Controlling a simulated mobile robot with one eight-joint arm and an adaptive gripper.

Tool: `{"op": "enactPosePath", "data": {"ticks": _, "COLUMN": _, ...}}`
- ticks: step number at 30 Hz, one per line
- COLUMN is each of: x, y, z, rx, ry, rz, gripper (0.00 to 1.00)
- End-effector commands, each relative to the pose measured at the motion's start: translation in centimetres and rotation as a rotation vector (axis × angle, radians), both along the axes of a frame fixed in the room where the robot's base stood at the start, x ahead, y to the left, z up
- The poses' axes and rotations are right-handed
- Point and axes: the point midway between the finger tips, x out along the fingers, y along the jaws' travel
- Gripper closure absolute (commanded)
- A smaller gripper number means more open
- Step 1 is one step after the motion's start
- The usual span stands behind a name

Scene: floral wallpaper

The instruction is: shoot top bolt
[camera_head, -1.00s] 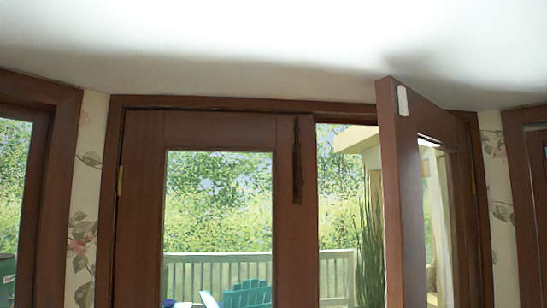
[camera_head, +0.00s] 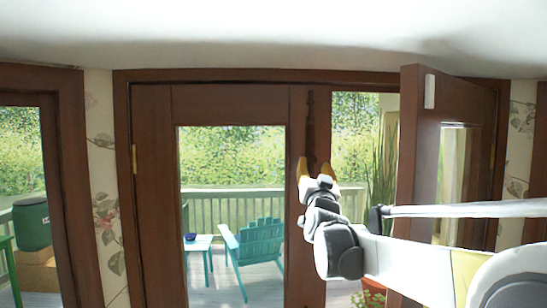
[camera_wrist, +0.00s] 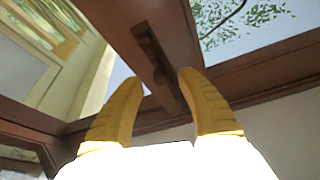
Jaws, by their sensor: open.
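The top bolt (camera_head: 311,122) is a dark, narrow vertical fitting on the right stile of the left door (camera_head: 235,105), near its upper edge. The left door looks closed in its frame. My gripper (camera_head: 316,168) has yellow fingers spread apart and pointing up, just below the bolt in the head view. In the wrist view the bolt (camera_wrist: 152,52) lies on the brown stile, between and beyond the fingertips of my gripper (camera_wrist: 158,80). The fingers hold nothing. I cannot tell whether a fingertip touches the stile, and the fingers hide part of the bolt's lower end in the head view.
The right door (camera_head: 420,150) stands swung open into the room, close to the right of my arm. The door frame's head (camera_head: 230,75) runs just under the white ceiling (camera_head: 270,35). A teal chair (camera_head: 258,245) and a railing are outside.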

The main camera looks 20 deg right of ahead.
Motion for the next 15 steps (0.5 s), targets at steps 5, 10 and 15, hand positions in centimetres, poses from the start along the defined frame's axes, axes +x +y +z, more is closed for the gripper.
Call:
{"op": "enactPosePath", "data": {"ticks": 5, "x": 2.3, "y": -0.9, "z": 1.1, "rx": 0.000, "ry": 0.001, "rz": 0.000, "gripper": 0.56}}
{"op": "enactPosePath", "data": {"ticks": 10, "x": 3.1, "y": -1.3, "z": 1.4, "rx": 0.000, "ry": 0.001, "rz": 0.000, "gripper": 0.56}}
{"op": "enactPosePath", "data": {"ticks": 15, "x": 3.2, "y": -1.3, "z": 1.4, "rx": 0.000, "ry": 0.001, "rz": 0.000, "gripper": 0.56}}
